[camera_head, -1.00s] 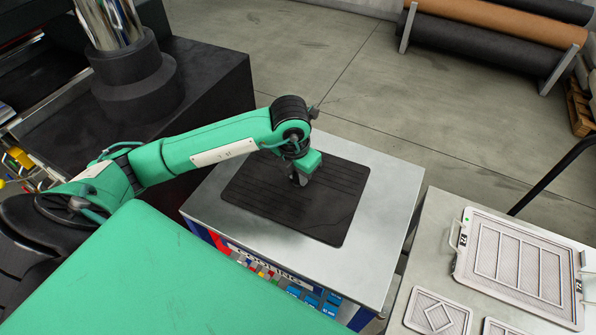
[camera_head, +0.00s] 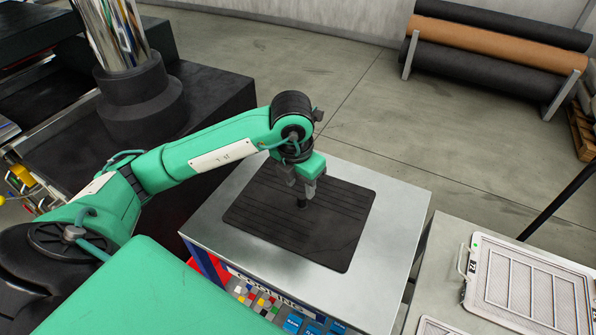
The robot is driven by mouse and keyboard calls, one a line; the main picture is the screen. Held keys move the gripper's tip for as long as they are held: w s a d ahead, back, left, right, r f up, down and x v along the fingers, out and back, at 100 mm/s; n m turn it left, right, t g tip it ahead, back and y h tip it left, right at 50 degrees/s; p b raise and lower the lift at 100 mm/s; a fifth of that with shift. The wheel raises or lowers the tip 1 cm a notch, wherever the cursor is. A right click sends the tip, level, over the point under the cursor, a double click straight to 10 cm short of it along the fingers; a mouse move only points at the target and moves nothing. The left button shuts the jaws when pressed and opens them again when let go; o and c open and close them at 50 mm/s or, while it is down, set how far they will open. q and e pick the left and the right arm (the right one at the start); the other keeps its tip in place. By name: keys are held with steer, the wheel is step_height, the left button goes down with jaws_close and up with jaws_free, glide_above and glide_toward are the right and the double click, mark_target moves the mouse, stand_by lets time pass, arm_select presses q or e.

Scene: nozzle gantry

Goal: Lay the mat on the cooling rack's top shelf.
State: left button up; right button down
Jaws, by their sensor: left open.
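The black mat (camera_head: 335,228) lies flat on the silver top shelf of the cooling rack (camera_head: 392,228). Its visible edges lie inside the shelf's edges, with bare metal around it; my arm and gripper cover part of its far left side. My left gripper (camera_head: 302,194) is over the mat, left of its middle, pointing down with its fingers apart. A small dark upright piece shows at the fingertips; I cannot tell whether it touches them. My right gripper is out of view.
A light table at the lower right holds a white framed tray (camera_head: 525,287). Rolls of black and brown material (camera_head: 497,48) stand at the back right. A dark machine block (camera_head: 205,105) is at the left. The floor behind the rack is clear.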

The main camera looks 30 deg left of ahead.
arm_select(q)
step_height(320, 180, up, 6)
steer(key=b, duration=0.1)
steer(key=shift+s+r, duration=0.25)
steer(key=shift+s, duration=0.15)
stand_by(0.4)
